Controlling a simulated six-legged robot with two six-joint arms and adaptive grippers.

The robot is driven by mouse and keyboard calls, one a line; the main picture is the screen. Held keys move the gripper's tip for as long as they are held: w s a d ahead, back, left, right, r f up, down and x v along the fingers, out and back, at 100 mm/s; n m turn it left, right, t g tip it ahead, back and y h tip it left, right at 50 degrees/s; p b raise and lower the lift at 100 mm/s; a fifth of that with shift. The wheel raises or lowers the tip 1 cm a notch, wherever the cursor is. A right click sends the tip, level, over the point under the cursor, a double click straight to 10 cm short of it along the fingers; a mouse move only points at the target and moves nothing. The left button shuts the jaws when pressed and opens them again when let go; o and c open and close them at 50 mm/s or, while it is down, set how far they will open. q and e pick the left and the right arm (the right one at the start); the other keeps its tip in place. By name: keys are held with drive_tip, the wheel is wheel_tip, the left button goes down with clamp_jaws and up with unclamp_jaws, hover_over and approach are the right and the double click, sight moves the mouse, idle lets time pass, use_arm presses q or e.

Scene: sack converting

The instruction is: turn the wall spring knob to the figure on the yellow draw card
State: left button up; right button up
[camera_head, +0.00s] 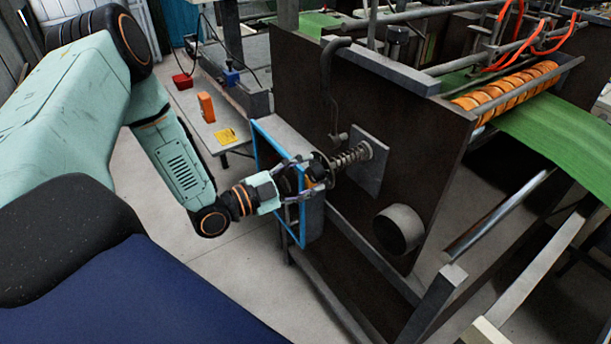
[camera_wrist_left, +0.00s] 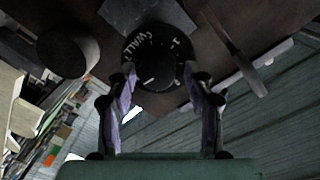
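The wall spring knob is a black round dial (camera_wrist_left: 158,50) with white lettering that includes "WALL" and white marks. In the head view its dark disc (camera_head: 321,166) sits at the end of a coil spring (camera_head: 350,159) on the machine's side. My left gripper (camera_head: 318,174) reaches it from the left. In the left wrist view my two fingers (camera_wrist_left: 160,80) stand apart, one on each side of the knob's front. I cannot tell whether they press on it. A yellow card (camera_head: 226,136) lies on the grey bench; its figure is too small to read. My right gripper is out of view.
An orange box (camera_head: 206,107) and a red item (camera_head: 182,81) are on the bench (camera_head: 190,112). A round grey stub (camera_head: 398,229) juts from the machine panel below the knob. Steel rails run underneath.

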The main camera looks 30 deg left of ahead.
use_arm(q)
drive_tip(key=shift+o, duration=0.5)
drive_tip(key=shift+s+f, duration=0.1)
drive_tip(key=shift+v, duration=0.75)
drive_tip(key=v, duration=0.6)
